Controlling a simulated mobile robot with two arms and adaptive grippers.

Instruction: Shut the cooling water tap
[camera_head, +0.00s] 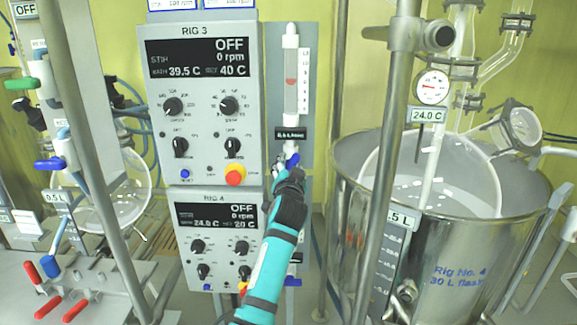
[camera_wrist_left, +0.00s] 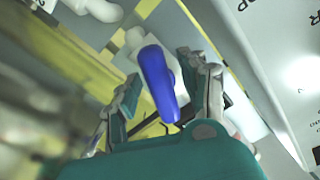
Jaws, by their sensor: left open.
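The cooling water tap has a blue handle (camera_head: 292,160) at the bottom of the flow meter (camera_head: 291,80) beside the Rig 3 control box. In the left wrist view the blue handle (camera_wrist_left: 158,82) is large, on a white valve body (camera_wrist_left: 134,40). My left gripper (camera_head: 284,174) is at the tap and partly covers it in the head view. In the left wrist view its fingers (camera_wrist_left: 158,92) are open, one on each side of the handle. I cannot tell whether either finger touches it. My right gripper is not in view.
The Rig 3 box (camera_head: 205,100) and the Rig 4 box (camera_head: 217,235) stand just left of my arm. A steel vessel (camera_head: 470,255) stands at the right, behind a vertical pole (camera_head: 395,120). Another blue tap handle (camera_head: 293,281) shows lower down beside Rig 4.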

